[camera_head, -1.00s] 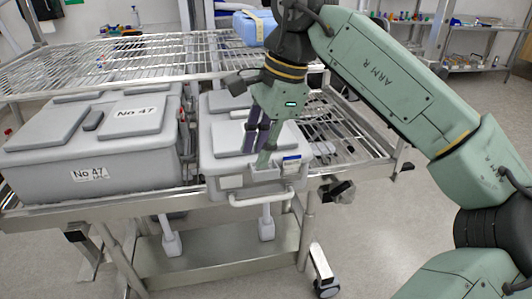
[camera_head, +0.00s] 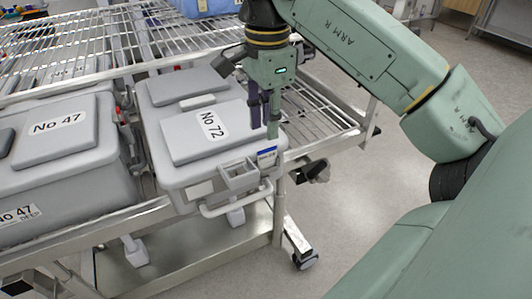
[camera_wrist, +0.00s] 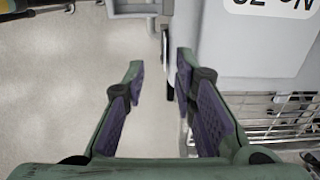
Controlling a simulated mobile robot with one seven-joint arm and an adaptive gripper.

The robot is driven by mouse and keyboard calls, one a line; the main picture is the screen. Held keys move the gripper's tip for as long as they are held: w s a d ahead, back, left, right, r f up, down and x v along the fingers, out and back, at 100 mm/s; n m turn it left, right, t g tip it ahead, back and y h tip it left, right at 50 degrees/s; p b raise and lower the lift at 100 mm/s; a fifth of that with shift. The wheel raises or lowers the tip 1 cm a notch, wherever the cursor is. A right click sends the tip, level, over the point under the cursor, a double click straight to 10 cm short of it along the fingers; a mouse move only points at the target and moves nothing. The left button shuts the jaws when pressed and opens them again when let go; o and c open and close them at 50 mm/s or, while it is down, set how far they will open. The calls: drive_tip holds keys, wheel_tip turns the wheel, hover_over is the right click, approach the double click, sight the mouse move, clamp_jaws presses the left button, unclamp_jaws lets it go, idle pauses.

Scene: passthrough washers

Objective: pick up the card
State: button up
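The card (camera_head: 267,154), white with a blue band, stands upright at the front right corner of the grey No 72 container (camera_head: 178,178) in the head view. It is beside a small grey open holder (camera_head: 238,176) on the container's front. My gripper (camera_head: 264,130) points down just above and behind the card in that picture; the exact gap is hard to judge. In the wrist view my gripper (camera_wrist: 160,68) is open, with a clear gap between its purple-padded fingers and nothing held. I cannot make out the card for sure in the wrist view.
A larger grey No 47 container (camera_head: 60,172) stands to the left on the same wire-shelf cart. A wire shelf (camera_head: 75,48) and a blue container (camera_head: 205,8) are behind. A front handle (camera_head: 240,202) juts out below the holder. Floor at right is open.

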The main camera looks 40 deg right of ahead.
sight(267, 148)
drive_tip(key=f+b, duration=0.1)
drive_tip(key=f, duration=0.1)
drive_tip(key=f+b, duration=0.1)
drive_tip(key=f, duration=0.1)
drive_tip(key=f+b, duration=0.2)
drive_tip(key=shift+w+d+f, duration=0.1)
drive_tip(key=shift+w+d, duration=0.15)
drive_tip(key=shift+s, duration=0.1)
drive_tip(key=c, duration=0.5)
clamp_jaws()
